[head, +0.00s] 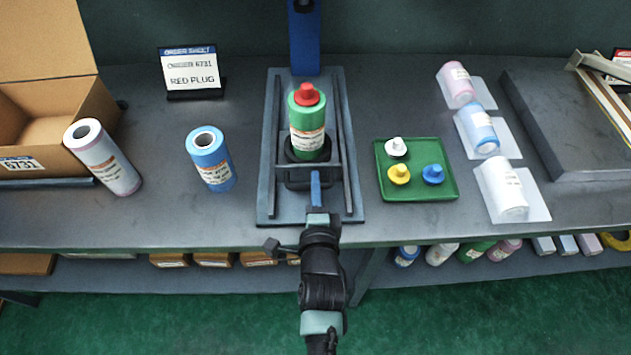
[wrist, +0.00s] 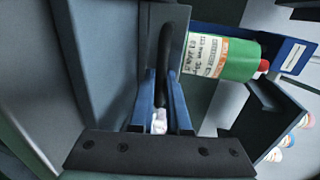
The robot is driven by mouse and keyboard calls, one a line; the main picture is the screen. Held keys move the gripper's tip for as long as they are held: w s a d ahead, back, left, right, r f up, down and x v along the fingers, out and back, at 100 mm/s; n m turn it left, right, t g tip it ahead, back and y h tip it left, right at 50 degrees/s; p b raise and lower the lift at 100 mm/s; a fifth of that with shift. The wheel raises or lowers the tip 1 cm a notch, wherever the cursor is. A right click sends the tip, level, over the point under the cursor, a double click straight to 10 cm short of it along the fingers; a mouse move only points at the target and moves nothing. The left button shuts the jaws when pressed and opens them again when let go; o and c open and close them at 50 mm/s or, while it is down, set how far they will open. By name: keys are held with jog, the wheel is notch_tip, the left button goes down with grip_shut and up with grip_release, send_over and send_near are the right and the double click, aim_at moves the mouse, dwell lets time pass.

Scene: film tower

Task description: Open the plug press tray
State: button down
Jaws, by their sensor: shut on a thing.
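The plug press (head: 267,190) stands in the middle of the bench, with two long rails and a blue upright (head: 304,45) at its back. Its dark tray (head: 296,179) sits between the rails towards the front. A green roll (head: 308,140) stands upright in a dark holder on the tray, with a red plug (head: 307,94) on top. My gripper (head: 316,182) is at the tray's front edge. In the wrist view, my gripper's blue fingers (wrist: 163,92) are shut on the black tray handle (wrist: 166,52). The green roll also shows there (wrist: 238,60).
A green tray (head: 420,191) with white, yellow and blue plugs lies right of the press. A blue roll (head: 211,160) and a white roll (head: 103,157) stand left, near a cardboard box (head: 45,107). An order sheet (head: 190,72) reads RED PLUG. Several rolls lie on pads at right.

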jog(key=c, duration=0.9)
grip_release()
jog(key=v, duration=1.3)
